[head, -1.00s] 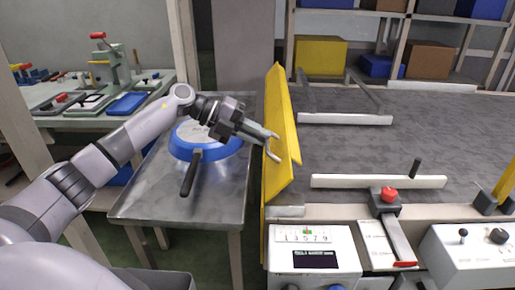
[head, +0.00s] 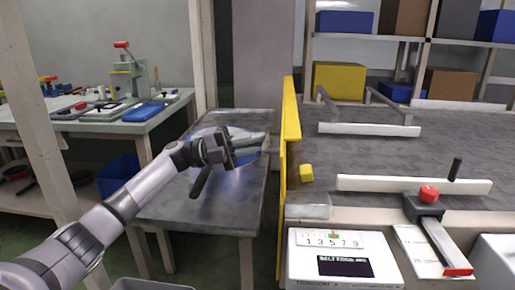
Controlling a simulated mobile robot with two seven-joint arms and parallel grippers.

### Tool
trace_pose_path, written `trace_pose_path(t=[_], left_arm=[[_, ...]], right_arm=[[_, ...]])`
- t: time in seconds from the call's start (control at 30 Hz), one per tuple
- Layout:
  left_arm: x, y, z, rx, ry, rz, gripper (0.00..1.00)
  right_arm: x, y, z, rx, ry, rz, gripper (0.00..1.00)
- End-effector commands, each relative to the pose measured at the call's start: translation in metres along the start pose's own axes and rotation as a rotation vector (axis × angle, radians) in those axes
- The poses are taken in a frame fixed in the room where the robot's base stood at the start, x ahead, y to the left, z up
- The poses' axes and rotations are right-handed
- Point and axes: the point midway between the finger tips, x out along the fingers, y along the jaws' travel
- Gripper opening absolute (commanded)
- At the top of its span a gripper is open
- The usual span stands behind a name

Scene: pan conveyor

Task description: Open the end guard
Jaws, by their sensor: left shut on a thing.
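The yellow end guard (head: 291,125) stands nearly edge-on to me at the left end of the conveyor (head: 400,155). My left gripper (head: 264,146) reaches from the left over the metal table, its fingers pointing right at the guard's left side. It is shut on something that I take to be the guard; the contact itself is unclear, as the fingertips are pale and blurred. My right gripper is not in view.
A blue-rimmed pan with a dark handle (head: 201,182) lies on the metal table (head: 190,212) beneath my left gripper, partly hidden. A small yellow block (head: 306,173) is right of the guard. A control box (head: 343,262) stands in front.

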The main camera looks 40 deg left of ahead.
Motion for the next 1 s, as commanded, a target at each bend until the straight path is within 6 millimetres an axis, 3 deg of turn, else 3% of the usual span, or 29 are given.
trace_pose_path(t=[0.67,0.7,0.77,1.0], left_arm=[[-0.0032,0.01,-0.0007,-0.003,0.001,0.017,0.0],[-0.0031,0.0103,-0.0008,-0.003,0.002,0.017,0.22],[-0.003,0.0101,-0.0008,-0.003,0.002,0.016,0.38],[-0.0032,0.0073,-0.0006,-0.002,0.002,0.011,0.38]], right_arm=[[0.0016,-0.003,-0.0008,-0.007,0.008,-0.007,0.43],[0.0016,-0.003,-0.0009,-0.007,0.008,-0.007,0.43],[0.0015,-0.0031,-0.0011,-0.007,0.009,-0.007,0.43],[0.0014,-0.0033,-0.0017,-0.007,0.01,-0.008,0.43]])
